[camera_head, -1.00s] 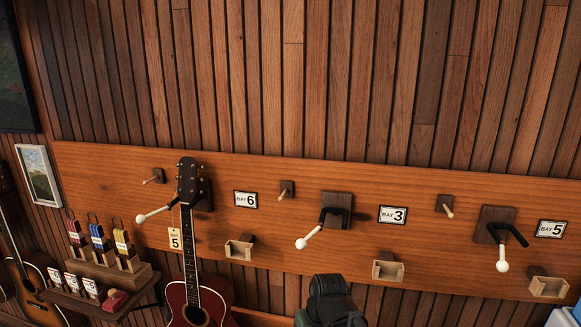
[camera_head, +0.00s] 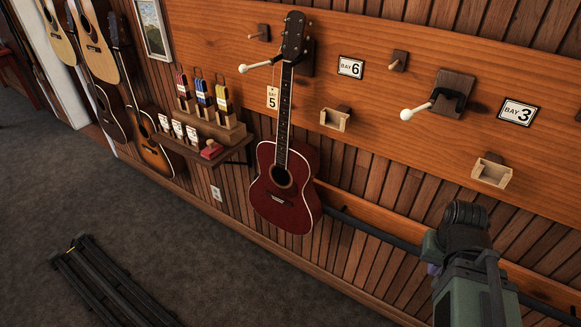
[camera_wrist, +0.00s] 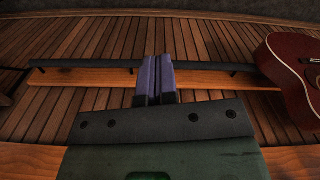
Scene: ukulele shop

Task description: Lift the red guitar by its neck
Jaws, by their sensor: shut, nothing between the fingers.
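The red guitar (camera_head: 268,205) hangs upright on the wall panel, its dark headstock at a hook beside the Bay 6 sign. Its neck (camera_head: 284,115) runs straight down from there, with a tag marked Bay 5 beside it. In the wrist view, part of the guitar's body (camera_wrist: 288,75) shows at the right edge. My gripper's purple fingers (camera_wrist: 155,78) are together and empty in the wrist view, apart from the guitar. In the head view my arm is at the lower right, right of the guitar, and the fingers are mostly hidden.
A small shelf (camera_head: 188,148) with coloured items stands out from the wall left of the guitar. A dark rail (camera_head: 370,228) runs along the lower wall. Other guitars hang at left.

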